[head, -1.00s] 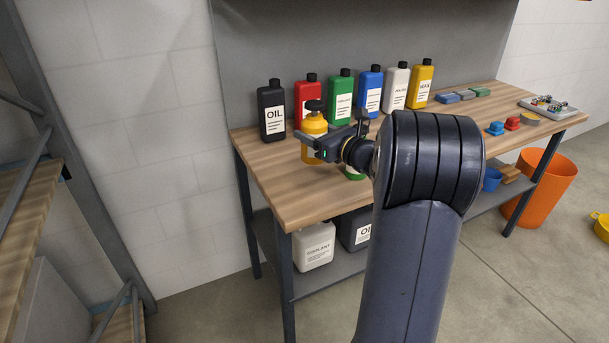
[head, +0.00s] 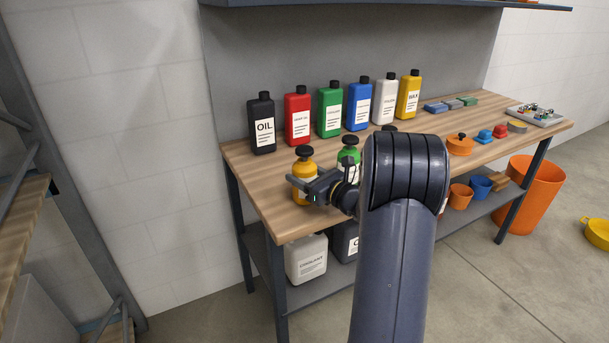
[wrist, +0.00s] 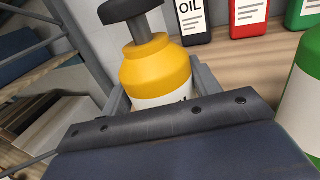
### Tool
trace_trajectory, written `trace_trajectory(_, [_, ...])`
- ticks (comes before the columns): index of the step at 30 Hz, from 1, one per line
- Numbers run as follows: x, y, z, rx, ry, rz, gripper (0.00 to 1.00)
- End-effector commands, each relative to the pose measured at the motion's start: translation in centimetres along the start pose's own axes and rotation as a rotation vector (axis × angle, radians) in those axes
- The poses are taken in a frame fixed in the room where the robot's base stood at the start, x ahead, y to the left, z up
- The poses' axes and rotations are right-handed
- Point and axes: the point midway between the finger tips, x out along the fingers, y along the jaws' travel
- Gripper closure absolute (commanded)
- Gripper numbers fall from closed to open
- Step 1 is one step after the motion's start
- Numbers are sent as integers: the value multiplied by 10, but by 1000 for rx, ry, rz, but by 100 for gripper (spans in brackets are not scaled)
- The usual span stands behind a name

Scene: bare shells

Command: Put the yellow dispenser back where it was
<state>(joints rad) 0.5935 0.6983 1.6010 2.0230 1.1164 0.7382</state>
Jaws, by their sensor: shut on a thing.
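The yellow dispenser (head: 304,171), with a dark pump top and a white label, is upright at the front left of the wooden workbench (head: 275,215). My gripper (head: 303,190) is shut on it, with its fingers on either side of the body. In the wrist view the yellow dispenser (wrist: 155,68) sits between the two grey fingers, and its lower part is hidden by my gripper. It looks at or close to the bench top; I cannot tell whether its base touches.
A green dispenser (head: 348,152) stands close on the right. Behind is a row of bottles, from the black oil bottle (head: 262,125) to the yellow wax bottle (head: 409,94). Bench space to the left is clear. Orange and blue cups sit on the right.

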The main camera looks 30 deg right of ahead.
Motion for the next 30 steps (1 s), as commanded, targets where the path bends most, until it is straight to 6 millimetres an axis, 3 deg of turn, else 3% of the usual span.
trace_trajectory(9, [0,0,-1,0,0,0,20])
trace_trajectory(19, [-2,0,2,0,1,-1,20])
trace_trajectory(23, [-23,-1,1,0,0,-4,20])
trace_trajectory(30, [-77,-2,1,-1,0,-5,20])
